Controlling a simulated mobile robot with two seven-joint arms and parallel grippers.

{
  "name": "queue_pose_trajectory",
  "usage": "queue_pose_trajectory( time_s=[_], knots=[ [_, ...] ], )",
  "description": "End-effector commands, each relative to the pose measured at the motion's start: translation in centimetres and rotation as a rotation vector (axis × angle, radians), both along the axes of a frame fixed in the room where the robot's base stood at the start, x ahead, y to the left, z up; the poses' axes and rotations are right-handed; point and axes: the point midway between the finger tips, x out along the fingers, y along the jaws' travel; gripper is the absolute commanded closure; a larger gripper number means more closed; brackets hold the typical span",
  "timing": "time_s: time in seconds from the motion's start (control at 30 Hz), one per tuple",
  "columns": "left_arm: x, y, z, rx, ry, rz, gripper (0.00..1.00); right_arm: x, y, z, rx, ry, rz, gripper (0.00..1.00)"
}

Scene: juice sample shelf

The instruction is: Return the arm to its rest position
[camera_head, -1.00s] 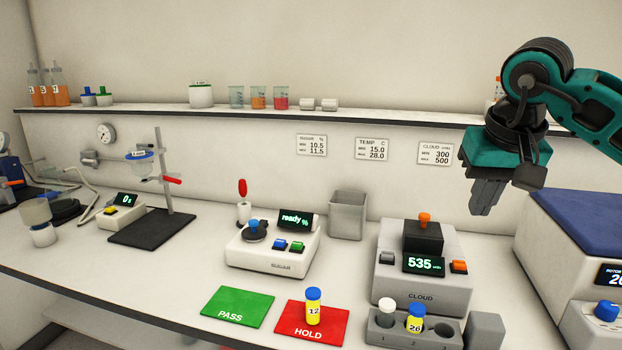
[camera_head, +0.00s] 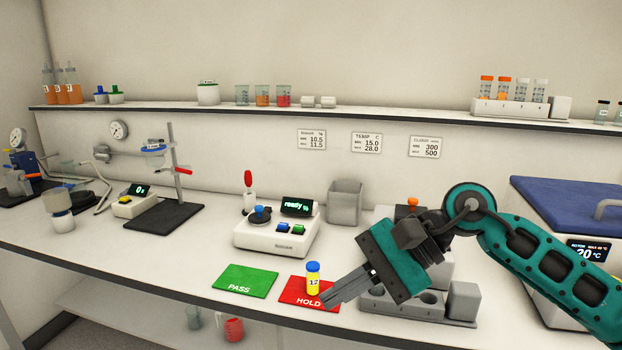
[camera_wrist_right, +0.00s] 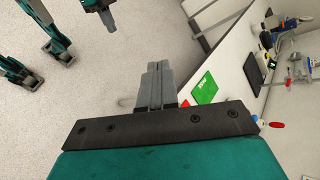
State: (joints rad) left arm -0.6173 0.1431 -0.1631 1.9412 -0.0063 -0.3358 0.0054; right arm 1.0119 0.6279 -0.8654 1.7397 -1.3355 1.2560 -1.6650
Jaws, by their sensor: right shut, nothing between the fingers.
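My right gripper (camera_head: 328,300) is in the head view at the front right, its arm coming in from the right. Its fingers are shut and empty, pointing down and left in front of the red HOLD mat's right part. In the right wrist view its shut fingers (camera_wrist_right: 155,78) show against the floor and bench edge. The yellow vial marked 12 with a blue cap (camera_head: 313,279) stands upright on the red HOLD mat (camera_head: 290,291), close to the fingers in the picture. I cannot tell whether they touch. My left gripper does not show in the head view.
The green PASS mat (camera_head: 246,282) is bare. The grey sample rack (camera_head: 448,312) and the cloud meter stand partly hidden behind my right arm. The ready-display meter (camera_head: 275,235) is left of them. A blue-lidded machine (camera_head: 575,205) stands at right. The shelf holds a tube rack (camera_head: 512,107).

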Motion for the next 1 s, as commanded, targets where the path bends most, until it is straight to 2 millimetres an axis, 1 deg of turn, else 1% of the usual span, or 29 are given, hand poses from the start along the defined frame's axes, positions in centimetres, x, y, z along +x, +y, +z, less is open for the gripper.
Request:
queue_pose_trajectory(
  time_s=[0.03,0.1,0.13,0.23,0.33,0.37,0.4,0.47,0.5,0.57,0.6,0.67,0.7,0.73,0.77,0.8,0.87,0.9,0.97,1.0],
  knots=[
    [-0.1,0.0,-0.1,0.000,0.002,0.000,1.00,-1.2,1.8,-0.4,0.122,0.144,-0.044,1.00],
    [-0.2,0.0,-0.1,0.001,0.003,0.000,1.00,-2.2,3.6,0.0,0.279,0.349,-0.117,1.00],
    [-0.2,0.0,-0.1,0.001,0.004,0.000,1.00,-2.5,4.1,0.2,0.346,0.442,-0.151,1.00],
    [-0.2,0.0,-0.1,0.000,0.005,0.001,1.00,-2.8,5.2,0.8,0.555,0.768,-0.260,1.00],
    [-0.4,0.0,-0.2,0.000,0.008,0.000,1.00,-2.2,4.9,0.9,0.754,1.117,-0.372,1.00],
    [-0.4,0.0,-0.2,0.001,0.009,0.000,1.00,-1.8,4.6,0.8,0.811,1.225,-0.403,1.00],
    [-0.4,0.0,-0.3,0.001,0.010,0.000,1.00,-1.4,4.1,0.4,0.887,1.371,-0.445,1.00],
    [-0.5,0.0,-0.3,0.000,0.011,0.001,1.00,-0.5,3.0,-0.6,1.000,1.594,-0.510,1.00],
    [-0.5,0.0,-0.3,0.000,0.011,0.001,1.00,0.0,2.0,-1.6,1.074,1.745,-0.552,1.00],
    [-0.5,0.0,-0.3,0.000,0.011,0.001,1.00,0.7,0.5,-3.5,1.188,1.971,-0.610,1.00],
    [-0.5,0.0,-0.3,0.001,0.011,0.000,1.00,1.0,-0.6,-5.0,1.265,2.123,-0.645,1.00],
    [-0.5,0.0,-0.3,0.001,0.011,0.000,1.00,1.2,-2.4,-7.8,1.385,2.349,-0.697,1.00],
    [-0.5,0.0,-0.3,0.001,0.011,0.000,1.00,1.1,-3.7,-9.9,1.468,2.500,-0.727,1.00],
    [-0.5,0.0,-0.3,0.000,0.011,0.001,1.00,0.8,-4.6,-11.7,1.533,2.612,-0.746,1.00],
    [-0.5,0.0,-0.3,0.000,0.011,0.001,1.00,0.4,-5.6,-13.4,-1.496,-2.541,0.714,1.00],
    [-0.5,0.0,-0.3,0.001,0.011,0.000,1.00,-0.3,-6.8,-15.9,-1.420,-2.396,0.656,1.00],
    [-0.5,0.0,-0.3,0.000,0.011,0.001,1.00,-2.0,-8.6,-19.8,-1.313,-2.176,0.569,1.00],
    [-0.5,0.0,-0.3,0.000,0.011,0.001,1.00,-3.3,-9.6,-22.1,-1.254,-2.039,0.514,1.00],
    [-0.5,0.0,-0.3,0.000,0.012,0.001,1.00,-5.5,-10.9,-25.2,-1.179,-1.854,0.441,1.00],
    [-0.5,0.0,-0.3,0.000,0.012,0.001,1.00,-7.0,-11.6,-27.1,-1.136,-1.744,0.399,1.00]
  ],
)
